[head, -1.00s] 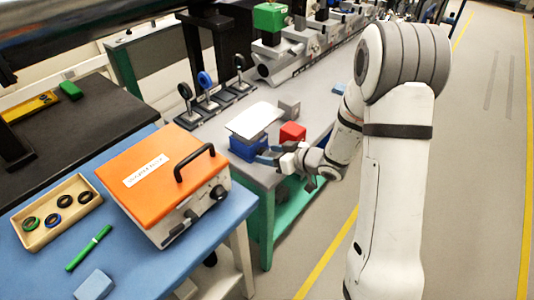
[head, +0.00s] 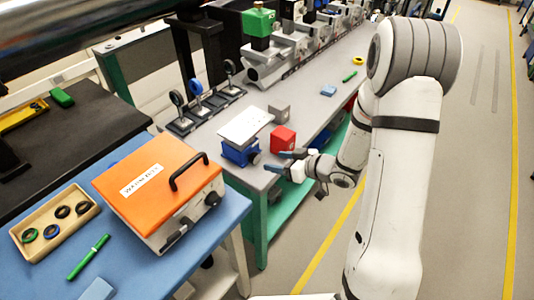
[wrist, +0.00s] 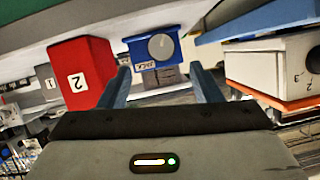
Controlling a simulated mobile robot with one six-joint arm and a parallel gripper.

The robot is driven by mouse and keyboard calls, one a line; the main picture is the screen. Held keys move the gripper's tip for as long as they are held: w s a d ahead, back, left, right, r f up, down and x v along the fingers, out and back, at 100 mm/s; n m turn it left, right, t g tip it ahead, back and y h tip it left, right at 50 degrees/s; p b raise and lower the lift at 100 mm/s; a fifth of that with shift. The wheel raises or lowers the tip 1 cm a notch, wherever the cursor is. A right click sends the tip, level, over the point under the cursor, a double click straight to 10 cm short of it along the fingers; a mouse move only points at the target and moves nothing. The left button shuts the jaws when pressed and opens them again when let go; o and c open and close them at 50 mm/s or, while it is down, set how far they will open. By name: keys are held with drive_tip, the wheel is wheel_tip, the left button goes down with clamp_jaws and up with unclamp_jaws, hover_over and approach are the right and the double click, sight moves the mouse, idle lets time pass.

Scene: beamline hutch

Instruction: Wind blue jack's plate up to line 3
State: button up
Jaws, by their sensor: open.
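The blue jack (head: 240,153) stands on the grey bench with its pale plate (head: 247,124) on top. A round knob (head: 256,158) is on its side facing my gripper. My gripper (head: 278,160) is open and empty, right of the jack and apart from it. In the wrist view, which looks upside down, the jack (wrist: 143,58) with a label and grey knob (wrist: 161,46) shows between and beyond my two fingers (wrist: 160,70). I cannot read any line marks on the jack, so the plate's line is unclear.
A red block (head: 283,140) marked 2 (wrist: 78,75) stands close right of the jack, with a grey block (head: 279,113) behind. The orange-lidded box (head: 155,185) is on the blue table at left. Lens stands (head: 205,98) are behind. The aisle floor at right is clear.

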sight(257, 160)
drive_tip(key=p+x, duration=0.5)
drive_tip(key=x, duration=0.2)
drive_tip(key=shift+a+f, duration=0.1)
drive_tip(key=shift+f, duration=0.15)
idle(0.3)
drive_tip(key=c, duration=1)
drive_tip(key=shift+m+g+p, duration=0.3)
drive_tip(key=shift+m, duration=0.3)
